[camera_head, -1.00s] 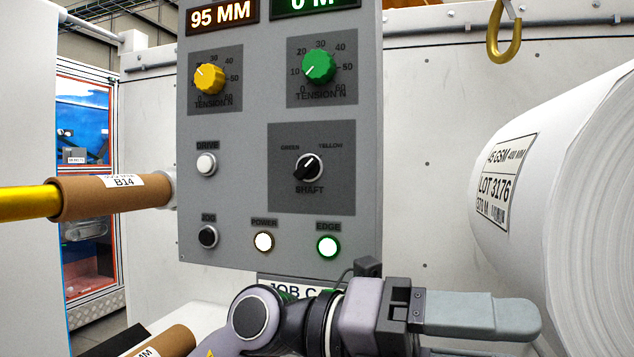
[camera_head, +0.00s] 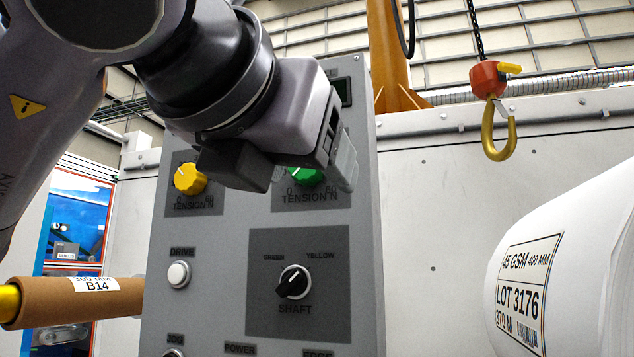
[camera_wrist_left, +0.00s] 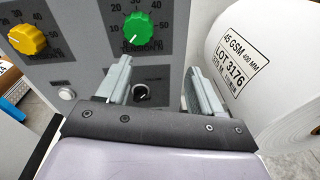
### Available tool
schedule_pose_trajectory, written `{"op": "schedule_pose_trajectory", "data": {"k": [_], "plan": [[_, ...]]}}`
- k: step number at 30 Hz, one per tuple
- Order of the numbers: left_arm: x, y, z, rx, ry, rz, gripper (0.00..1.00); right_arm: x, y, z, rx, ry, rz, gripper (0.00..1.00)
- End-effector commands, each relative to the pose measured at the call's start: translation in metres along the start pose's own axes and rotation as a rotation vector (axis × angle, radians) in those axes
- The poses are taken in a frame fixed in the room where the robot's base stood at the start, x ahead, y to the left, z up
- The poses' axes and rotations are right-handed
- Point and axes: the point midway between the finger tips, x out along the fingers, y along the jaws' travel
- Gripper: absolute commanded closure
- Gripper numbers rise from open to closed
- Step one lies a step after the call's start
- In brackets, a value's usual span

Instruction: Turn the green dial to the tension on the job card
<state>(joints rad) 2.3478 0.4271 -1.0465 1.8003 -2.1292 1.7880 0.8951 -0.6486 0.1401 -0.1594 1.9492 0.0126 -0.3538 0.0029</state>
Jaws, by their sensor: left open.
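The green dial (camera_head: 307,177) is on the grey control panel (camera_head: 215,235), partly hidden behind my left gripper in the head view. In the left wrist view the green dial (camera_wrist_left: 138,28) shows whole, with its white pointer mark toward the lower left, at the low end of its scale. My left gripper (camera_wrist_left: 158,68) is open and empty, its fingers reaching toward the panel just below the dial in that view, apart from it. In the head view the left gripper (camera_head: 345,165) overlaps the panel's upper right. The job card is out of view. My right gripper is out of view.
A yellow dial (camera_head: 190,179) sits left of the green one. Below are a white drive button (camera_head: 178,274) and a black shaft selector (camera_head: 293,282). A large white roll (camera_head: 575,270) stands right; a hook (camera_head: 497,140) hangs above it. A brown core (camera_head: 80,302) is at left.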

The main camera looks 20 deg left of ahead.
Motion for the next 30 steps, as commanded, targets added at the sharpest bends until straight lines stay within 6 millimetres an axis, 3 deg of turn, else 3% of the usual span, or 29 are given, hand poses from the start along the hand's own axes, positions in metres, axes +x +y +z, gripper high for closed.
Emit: {"op": "schedule_pose_trajectory", "data": {"k": [3, 7, 21, 30], "plan": [[-0.017, 0.016, 0.014, -0.020, -0.053, 0.085, 0.33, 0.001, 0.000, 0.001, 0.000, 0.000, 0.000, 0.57], [-0.020, 0.023, 0.020, -0.032, -0.070, 0.120, 0.33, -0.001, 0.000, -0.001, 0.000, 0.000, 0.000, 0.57], [0.041, 0.030, 0.025, -0.031, -0.071, 0.118, 0.33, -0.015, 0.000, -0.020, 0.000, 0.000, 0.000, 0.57], [0.048, 0.030, 0.024, -0.031, -0.071, 0.118, 0.33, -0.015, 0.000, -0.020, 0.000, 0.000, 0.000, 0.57]]}}
